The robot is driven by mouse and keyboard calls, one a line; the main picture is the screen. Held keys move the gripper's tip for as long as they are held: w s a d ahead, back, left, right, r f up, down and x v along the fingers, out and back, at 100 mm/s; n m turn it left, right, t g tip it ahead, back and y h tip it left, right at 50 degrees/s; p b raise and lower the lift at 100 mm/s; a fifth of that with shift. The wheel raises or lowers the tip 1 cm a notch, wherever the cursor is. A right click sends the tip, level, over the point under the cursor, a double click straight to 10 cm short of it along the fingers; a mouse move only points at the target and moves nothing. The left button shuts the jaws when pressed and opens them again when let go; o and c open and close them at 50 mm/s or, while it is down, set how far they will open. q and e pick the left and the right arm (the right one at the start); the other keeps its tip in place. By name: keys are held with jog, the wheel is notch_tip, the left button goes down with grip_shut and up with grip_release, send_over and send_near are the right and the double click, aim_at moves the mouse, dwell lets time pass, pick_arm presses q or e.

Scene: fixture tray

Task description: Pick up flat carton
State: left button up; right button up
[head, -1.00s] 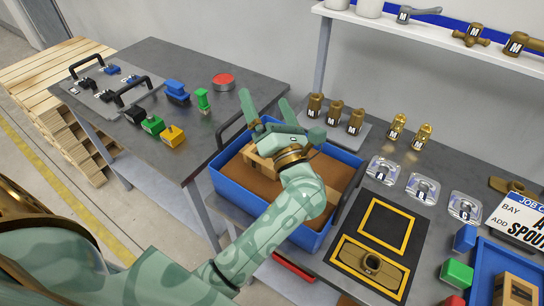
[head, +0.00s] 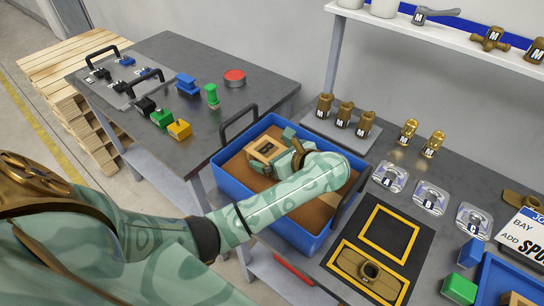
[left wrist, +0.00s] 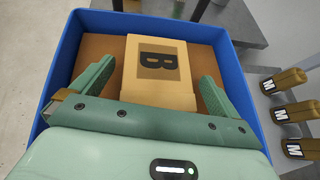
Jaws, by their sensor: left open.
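My left gripper (head: 275,152) is down in the bin at the carton. In the left wrist view my left gripper (left wrist: 157,78) is open, with one finger on each side of the carton and visible gaps between. The gripper hides part of the carton in the head view. My right gripper is not in view.
The bin's blue walls surround the gripper, with bare brown floor (head: 310,208) beside it. Brass parts (head: 345,115) stand to the right behind the bin. A black board with yellow frames (head: 388,234) lies to the right. The left table holds coloured blocks and a red button (head: 234,77).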

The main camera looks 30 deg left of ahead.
pick_arm(q)
jog(key=shift+s+a, duration=0.1)
jog(key=shift+a, duration=0.05)
jog(key=c, duration=1.2)
jog(key=shift+r, duration=0.1)
jog(key=shift+c, duration=0.2)
